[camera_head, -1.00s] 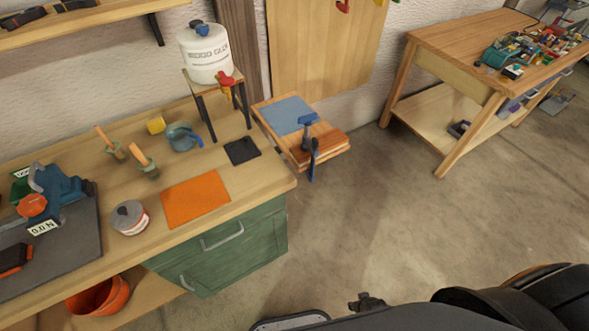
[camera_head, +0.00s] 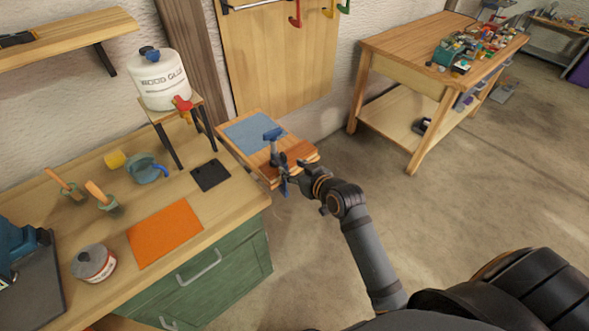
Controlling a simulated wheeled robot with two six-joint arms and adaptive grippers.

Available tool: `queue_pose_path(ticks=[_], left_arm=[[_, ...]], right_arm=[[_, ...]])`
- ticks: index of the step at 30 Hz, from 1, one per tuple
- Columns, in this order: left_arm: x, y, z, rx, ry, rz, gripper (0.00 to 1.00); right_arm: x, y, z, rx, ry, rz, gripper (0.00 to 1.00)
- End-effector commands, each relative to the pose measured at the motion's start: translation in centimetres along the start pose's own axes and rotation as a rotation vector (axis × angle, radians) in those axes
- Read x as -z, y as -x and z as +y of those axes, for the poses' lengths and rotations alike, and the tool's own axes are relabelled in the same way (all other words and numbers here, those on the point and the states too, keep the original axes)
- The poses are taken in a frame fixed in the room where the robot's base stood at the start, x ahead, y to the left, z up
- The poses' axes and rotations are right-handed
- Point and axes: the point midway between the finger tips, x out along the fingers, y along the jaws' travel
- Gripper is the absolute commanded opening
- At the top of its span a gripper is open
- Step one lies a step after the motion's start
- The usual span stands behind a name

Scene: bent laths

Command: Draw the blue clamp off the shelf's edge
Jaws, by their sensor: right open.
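The blue clamp (camera_head: 272,136) sits on the front edge of the small wooden shelf (camera_head: 232,142), beside the workbench. Its upper part stands above the boards and its lower part hangs below the edge. My right gripper (camera_head: 286,175) is at the clamp, its fingers open around or right beside the clamp's lower part; I cannot tell whether they touch it. The gripper partly hides the clamp and the shelf's edge. My left gripper is not in view.
A blue-grey mat (camera_head: 250,134) lies on the shelf. To the left, the workbench (camera_head: 115,220) holds a wood glue jug (camera_head: 163,85) on a stand, an orange sheet (camera_head: 165,232), a black pad (camera_head: 210,175) and a tin (camera_head: 93,263). Open floor (camera_head: 440,220) lies to the right.

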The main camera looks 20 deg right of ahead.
Motion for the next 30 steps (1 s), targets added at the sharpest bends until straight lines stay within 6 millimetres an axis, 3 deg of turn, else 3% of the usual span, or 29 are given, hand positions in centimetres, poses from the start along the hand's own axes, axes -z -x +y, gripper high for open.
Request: queue_pose_path(ticks=[11, 18, 30], left_arm=[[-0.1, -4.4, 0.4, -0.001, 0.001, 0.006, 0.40], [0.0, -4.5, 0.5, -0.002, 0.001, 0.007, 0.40], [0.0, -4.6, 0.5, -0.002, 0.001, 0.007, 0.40]], right_arm=[[-0.6, -5.3, 0.0, -0.002, -0.002, 0.002, 0.45], [-0.2, -8.1, 0.0, -0.001, -0.001, -0.001, 0.45], [-0.1, -9.0, 0.0, -0.001, -0.001, -0.001, 0.45]])
